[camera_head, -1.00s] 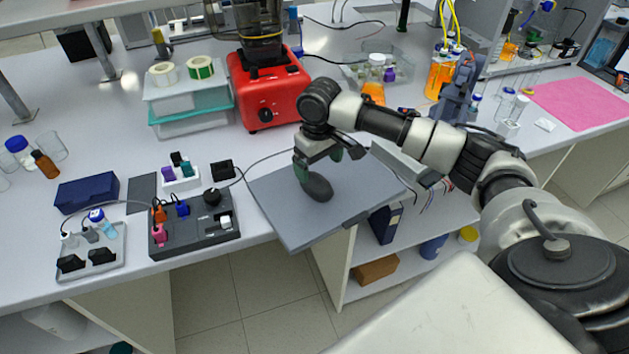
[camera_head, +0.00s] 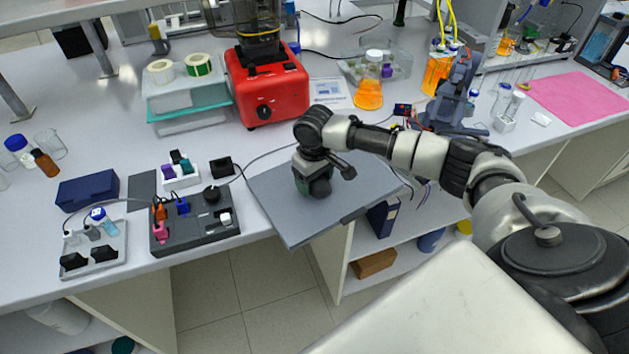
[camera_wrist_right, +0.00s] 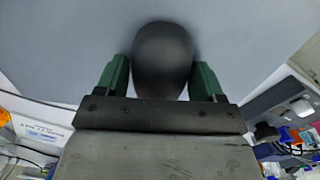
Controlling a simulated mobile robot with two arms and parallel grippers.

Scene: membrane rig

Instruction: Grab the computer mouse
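The computer mouse (camera_wrist_right: 162,58) is dark and rounded. In the right wrist view it lies between the two green fingers of my right gripper (camera_wrist_right: 160,78), one on each side, with little or no gap visible. The fingers are spread about the mouse's width; no firm grip shows. In the head view the right gripper (camera_head: 313,182) is low over the grey pad (camera_head: 275,200), and only a dark part of the mouse (camera_head: 321,189) shows beneath it. My left gripper is not in view.
A red appliance (camera_head: 266,85) and stacked boxes (camera_head: 188,103) stand behind the pad. A dark control box (camera_head: 195,222) with coloured plugs is to its left. An orange flask (camera_head: 368,90) stands farther back. The pad juts past the bench's front edge.

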